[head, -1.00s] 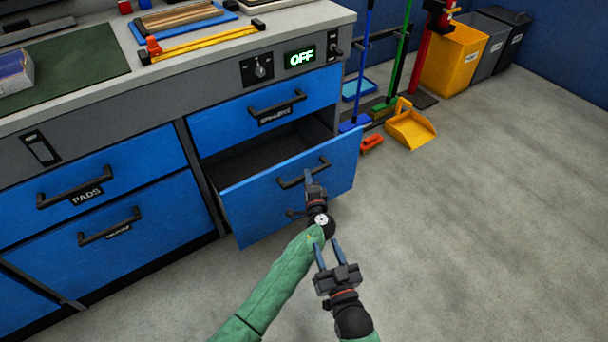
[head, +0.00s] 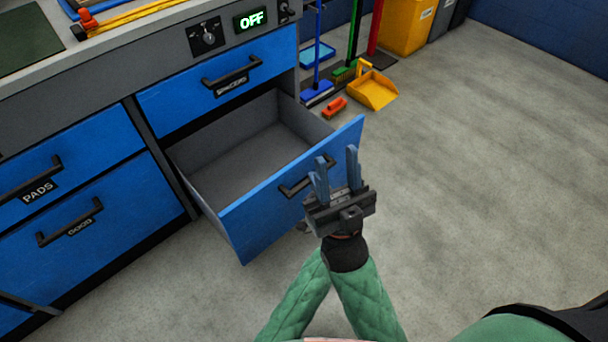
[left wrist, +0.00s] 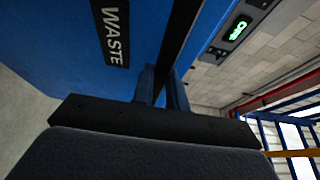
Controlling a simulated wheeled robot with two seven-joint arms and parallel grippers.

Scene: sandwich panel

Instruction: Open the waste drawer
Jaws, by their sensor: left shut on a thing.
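The waste drawer (head: 262,218) is the lower blue drawer beneath the spacers drawer. It stands pulled well out, and its grey inside looks empty. Its black handle (head: 292,189) is partly covered in the head view by my right gripper (head: 333,163), whose two fingers are apart and empty. My left arm reaches in behind the right one, so my left gripper is mostly hidden there. In the left wrist view my left gripper (left wrist: 162,85) has its fingers on either side of the dark handle bar, shut on it, beside the WASTE label (left wrist: 116,32).
The closed spacers drawer (head: 190,100) is above; the closed pads drawer (head: 90,150) and good drawer (head: 130,215) are left. A yellow dustpan (head: 372,90) and an orange brush (head: 334,107) lie beyond. The floor to the right is clear.

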